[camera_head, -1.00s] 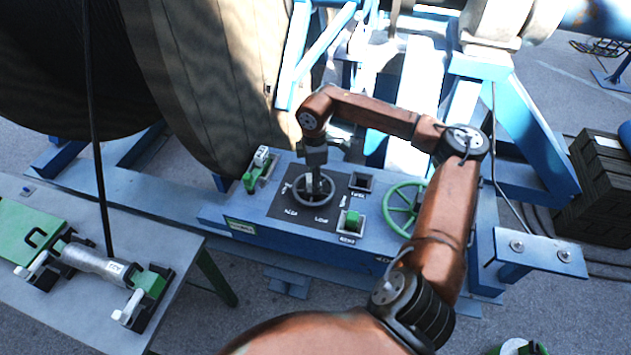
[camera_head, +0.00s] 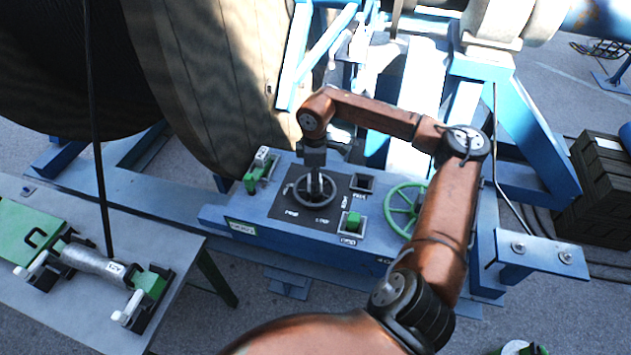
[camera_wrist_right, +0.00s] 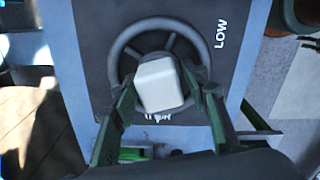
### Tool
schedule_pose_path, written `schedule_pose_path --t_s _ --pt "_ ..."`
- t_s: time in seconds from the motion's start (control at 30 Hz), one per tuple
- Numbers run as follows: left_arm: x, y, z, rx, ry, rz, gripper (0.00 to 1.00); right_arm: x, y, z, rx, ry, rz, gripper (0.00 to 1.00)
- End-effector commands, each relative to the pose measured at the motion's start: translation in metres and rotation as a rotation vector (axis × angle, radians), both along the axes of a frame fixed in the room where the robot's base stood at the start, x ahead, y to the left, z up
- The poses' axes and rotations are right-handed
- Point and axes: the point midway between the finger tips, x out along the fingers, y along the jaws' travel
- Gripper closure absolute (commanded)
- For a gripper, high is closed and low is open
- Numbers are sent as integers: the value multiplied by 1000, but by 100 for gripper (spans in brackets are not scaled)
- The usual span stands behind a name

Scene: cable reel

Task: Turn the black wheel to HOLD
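The black wheel (camera_head: 301,194) lies on a dark plate on the blue control console, with white labels around it. My right gripper (camera_head: 315,182) points straight down over its middle. In the right wrist view, the wheel's dark rim (camera_wrist_right: 119,55) and spokes show behind a pale square hub (camera_wrist_right: 160,85). The two fingers of my right gripper (camera_wrist_right: 160,82) stand on either side of this hub and appear closed on it. LOW reads clearly there, right of the wheel; another label below is mostly hidden by the hub. My left gripper is out of view.
A green handwheel (camera_head: 402,212) and a green switch (camera_head: 352,222) are right of the black wheel. A green lever block (camera_head: 258,172) is on its left. A large cable reel (camera_head: 200,80) stands behind. A grey table (camera_head: 60,300) is at lower left.

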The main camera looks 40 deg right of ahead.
Motion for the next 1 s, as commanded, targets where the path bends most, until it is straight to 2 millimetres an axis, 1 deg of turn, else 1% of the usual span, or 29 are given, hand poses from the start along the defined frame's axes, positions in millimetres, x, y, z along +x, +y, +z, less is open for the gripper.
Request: schedule_pose_path --t_s 0.1,0.27,0.33,0.47,0.57,0.8,0.9,1.0 --pt "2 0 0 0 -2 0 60 0 -1 1 -2 -1 0 51" --pt "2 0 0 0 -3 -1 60 0 -1 1 -3 -2 0 51" --pt "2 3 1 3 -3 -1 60 0 -1 2 -3 -2 0 51" --pt "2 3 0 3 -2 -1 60 1 -2 10 -5 -2 0 51" --pt "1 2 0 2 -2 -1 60 2 -2 26 -4 -6 0 51" --pt "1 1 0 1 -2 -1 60 2 -2 76 -3 -6 0 51" --pt "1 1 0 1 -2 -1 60 1 -2 94 -3 -4 0 51" --pt "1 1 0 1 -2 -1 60 1 -2 108 -2 -4 0 51"
